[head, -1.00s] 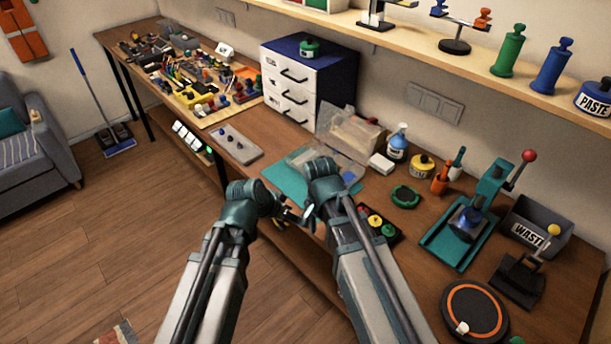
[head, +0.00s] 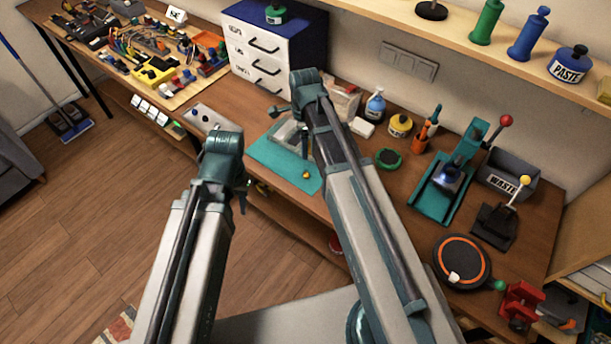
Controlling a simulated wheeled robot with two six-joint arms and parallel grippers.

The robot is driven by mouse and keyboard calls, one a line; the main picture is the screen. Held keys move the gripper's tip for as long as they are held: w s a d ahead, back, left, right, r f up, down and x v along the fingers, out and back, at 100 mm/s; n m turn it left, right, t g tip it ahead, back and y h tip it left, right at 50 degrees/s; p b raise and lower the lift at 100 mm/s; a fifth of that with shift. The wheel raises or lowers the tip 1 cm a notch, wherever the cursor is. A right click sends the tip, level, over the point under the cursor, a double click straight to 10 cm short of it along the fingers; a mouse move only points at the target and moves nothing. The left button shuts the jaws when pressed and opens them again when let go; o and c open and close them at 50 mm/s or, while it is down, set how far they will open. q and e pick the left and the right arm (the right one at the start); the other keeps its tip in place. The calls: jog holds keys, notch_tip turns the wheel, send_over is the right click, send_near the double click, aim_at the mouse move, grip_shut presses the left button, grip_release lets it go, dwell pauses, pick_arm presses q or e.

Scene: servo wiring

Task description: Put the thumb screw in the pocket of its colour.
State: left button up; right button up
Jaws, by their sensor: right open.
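A small gold-coloured piece (head: 306,174), too small to identify surely as the thumb screw, is on the teal mat (head: 268,156). My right gripper (head: 305,153) points down over the mat just above this piece, open, with its fingers partly hidden by its own arm. My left gripper (head: 243,203) hangs by the bench's front edge, left of the mat; its fingers are too small to read. I cannot make out the coloured pockets; my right arm covers part of the bench.
A green ring (head: 388,159), a yellow pot (head: 400,125) and a spray bottle (head: 375,105) stand to the right. A teal press (head: 440,195) and a waste bin (head: 510,178) are further right.

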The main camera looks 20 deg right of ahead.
jog(key=b, duration=0.7)
send_over(306, 172)
jog(key=f, duration=0.5)
jog(key=w+f, duration=0.1)
jog(key=f, duration=0.1)
jog(key=shift+f, duration=0.15)
jog(key=shift+p, duration=0.3)
jog(key=shift+s, duration=0.1)
jog(key=f+b, duration=0.5)
jog(key=shift+s+d+f, duration=0.1)
jog(key=shift+s, duration=0.25)
jog(key=shift+c, duration=0.2)
grip_shut()
